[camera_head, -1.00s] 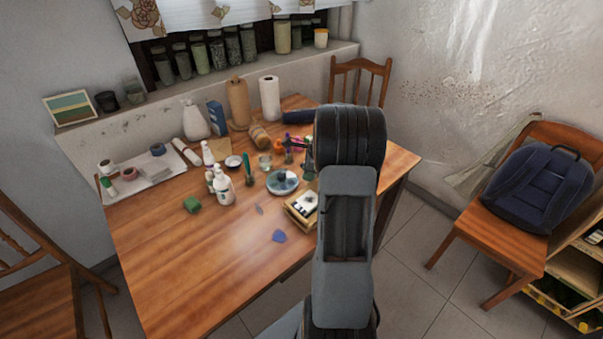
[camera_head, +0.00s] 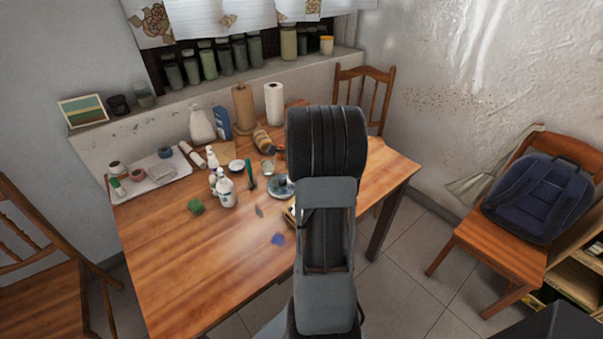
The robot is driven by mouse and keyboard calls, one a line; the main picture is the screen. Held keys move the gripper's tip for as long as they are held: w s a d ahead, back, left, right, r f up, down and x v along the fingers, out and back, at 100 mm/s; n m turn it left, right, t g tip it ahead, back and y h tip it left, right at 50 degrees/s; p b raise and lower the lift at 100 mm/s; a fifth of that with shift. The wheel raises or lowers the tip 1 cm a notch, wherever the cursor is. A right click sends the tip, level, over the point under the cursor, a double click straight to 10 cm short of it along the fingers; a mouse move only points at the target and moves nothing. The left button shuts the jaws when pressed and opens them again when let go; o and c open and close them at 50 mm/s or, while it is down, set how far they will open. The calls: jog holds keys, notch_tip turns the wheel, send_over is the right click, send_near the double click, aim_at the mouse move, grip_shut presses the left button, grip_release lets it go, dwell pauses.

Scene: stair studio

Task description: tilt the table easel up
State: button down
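A light wooden edge (camera_head: 290,213) shows on the table just left of my arm. It may be part of the table easel, but my arm covers nearly all of it, so I cannot tell its tilt. My arm stands upright in front of the right half of the table. My gripper is hidden behind the arm, so its fingers and anything in them do not show.
The wooden table (camera_head: 185,255) is bare at its front left. A chair with a backpack (camera_head: 540,198) is at the right.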

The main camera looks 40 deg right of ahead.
jog(key=shift+a, duration=0.2)
dwell(0.4)
jog(key=c, duration=1.4)
grip_release()
jog(key=shift+o, duration=0.8)
jog(key=shift+a, duration=0.15)
jog(key=shift+o, duration=1.3)
jog(key=shift+r, duration=0.1)
jog(key=shift+s+r, duration=0.1)
jog(key=shift+r, duration=0.3)
jog(key=v, duration=1.3)
